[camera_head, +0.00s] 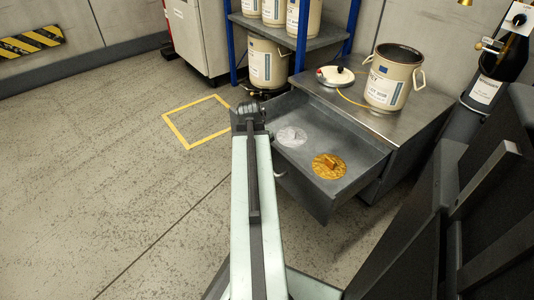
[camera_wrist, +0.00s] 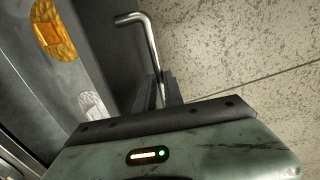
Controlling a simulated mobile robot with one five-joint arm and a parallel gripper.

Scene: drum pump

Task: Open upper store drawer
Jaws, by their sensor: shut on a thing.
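The upper store drawer (camera_head: 302,191) is pulled well out of the grey metal cabinet (camera_head: 400,133). Inside it lie a pale grey round piece (camera_head: 290,137) and a gold round piece (camera_head: 328,166); both also show in the wrist view. The bent metal bar handle (camera_wrist: 147,42) runs along the drawer front, and one end of it shows beside my arm in the head view (camera_head: 280,171). My gripper (camera_wrist: 163,90) is shut on the handle in the wrist view. In the head view my arm hides the fingertips.
A beige bucket (camera_head: 392,77) and a white-topped round item (camera_head: 335,76) stand on the cabinet top. A blue-framed rack (camera_head: 303,40) with several drums stands behind. A yellow floor square (camera_head: 198,121) is empty. The floor left of my arm is clear.

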